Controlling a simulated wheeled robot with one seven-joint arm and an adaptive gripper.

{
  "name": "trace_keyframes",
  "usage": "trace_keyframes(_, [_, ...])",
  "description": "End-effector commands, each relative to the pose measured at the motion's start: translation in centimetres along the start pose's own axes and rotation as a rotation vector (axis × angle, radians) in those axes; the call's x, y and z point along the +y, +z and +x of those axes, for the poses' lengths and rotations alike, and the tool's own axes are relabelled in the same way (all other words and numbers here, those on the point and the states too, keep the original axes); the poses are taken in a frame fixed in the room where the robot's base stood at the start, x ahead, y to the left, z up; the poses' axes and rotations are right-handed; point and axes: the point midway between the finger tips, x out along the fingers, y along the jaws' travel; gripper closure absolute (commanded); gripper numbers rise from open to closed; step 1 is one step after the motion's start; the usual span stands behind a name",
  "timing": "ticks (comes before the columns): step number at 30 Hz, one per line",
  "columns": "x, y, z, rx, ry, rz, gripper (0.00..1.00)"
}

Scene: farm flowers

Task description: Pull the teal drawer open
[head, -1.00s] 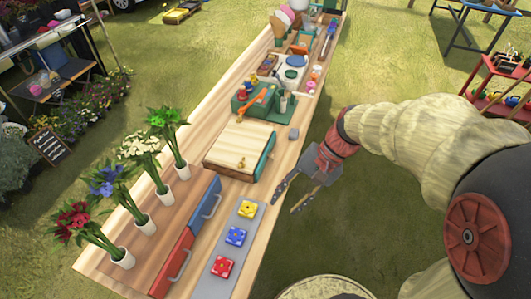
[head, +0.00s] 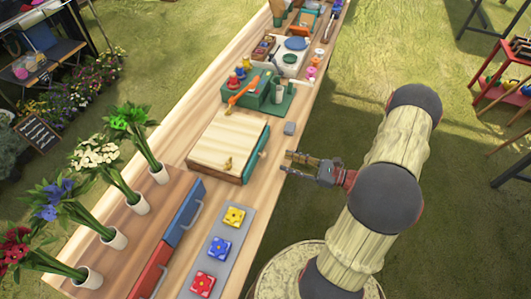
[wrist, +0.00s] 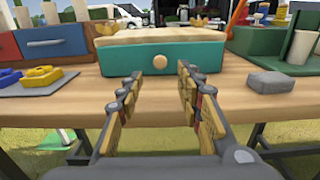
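The teal drawer (head: 254,158) is the front of a low wooden box (head: 228,144) on the long table. In the wrist view, the teal drawer front (wrist: 190,58) looks closed, with a round wooden knob (wrist: 160,62) in its middle. My gripper (head: 286,163) is at the table's right edge, level with the drawer front and apart from it. In the wrist view my gripper (wrist: 159,72) is open and empty. Its two fingers point at the drawer, and the knob appears between their tips.
A grey block (wrist: 270,82) lies on the table right of the drawer. A blue drawer (head: 183,214) and a red drawer (head: 152,270) with handles stand to the left, beside a grey strip (head: 196,261) with colored flower tiles. The tabletop before the knob is clear.

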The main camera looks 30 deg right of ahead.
Motion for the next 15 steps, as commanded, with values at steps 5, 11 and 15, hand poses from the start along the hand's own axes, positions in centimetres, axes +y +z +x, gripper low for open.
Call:
trace_keyframes(5, [-0.1, -0.1, 1.4, -0.002, -0.003, 0.002, 0.64])
trace_keyframes(11, [0.0, -0.2, 4.6, -0.001, 0.0, 0.002, 0.64])
trace_keyframes(15, [0.0, -0.2, 6.3, -0.001, -0.001, 0.001, 0.64])
